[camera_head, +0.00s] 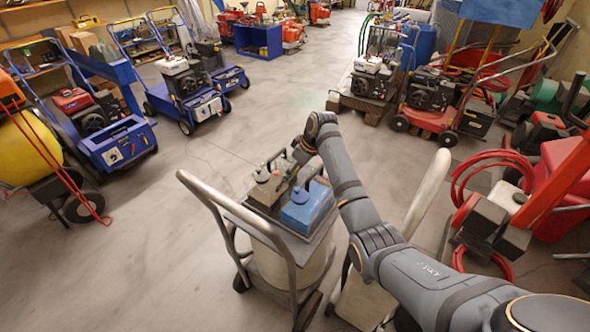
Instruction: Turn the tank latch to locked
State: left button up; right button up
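A wheeled cart stands at the centre, with a tubular grey handle (222,200) and a pale rounded tank (278,264) low in its frame. On its top plate sit a grey-brown unit (264,192) and a blue box (306,210), each with dark fittings. I cannot make out which part is the tank latch, or its position. My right arm reaches in from the lower right and bends down over the cart top. My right gripper (301,152) is small and dark by the back of these units; its fingers cannot be told apart, nor whether it touches anything. My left gripper is out of view.
Blue wheeled machines (118,142) line the left side, with a yellow tank (28,150) at the edge. A red machine (436,108) stands back right, and red hoses (487,172) lie at right. The concrete floor (165,225) left of the cart is clear.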

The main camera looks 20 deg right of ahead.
jog(key=m+h+p, duration=0.1)
jog(key=m+p, duration=0.1)
jog(key=p, duration=0.1)
jog(key=m+h+p, duration=0.1)
jog(key=m+p, duration=0.2)
jog(key=p, duration=0.1)
jog(key=a+m+t+p, duration=0.1)
jog(key=m+p, duration=0.1)
jog(key=p, duration=0.1)
jog(key=shift+s+r+m+h+p, duration=0.2)
jog(key=shift+m+h+p, duration=0.1)
jog(key=shift+h, duration=0.1)
jog(key=shift+w+m+h+p, duration=0.1)
jog(key=shift+m+h+p, duration=0.25)
jog(key=shift+m, duration=0.45)
jog(key=m, duration=0.1)
jog(key=m+h, duration=0.1)
jog(key=shift+a+f+m, duration=0.1)
jog(key=shift+f+m, duration=0.1)
jog(key=shift+m, duration=0.2)
jog(key=m+h+b, duration=0.1)
jog(key=m, duration=0.1)
jog(key=shift+w+a+f+m+g, duration=0.1)
jog(key=shift+m+g, duration=0.2)
jog(key=shift+w+a+m+g+h+b, duration=0.1)
jog(key=shift+m+g+h+b, duration=0.4)
jog(key=shift+m+b, duration=0.95)
jog(key=shift+m, duration=0.35)
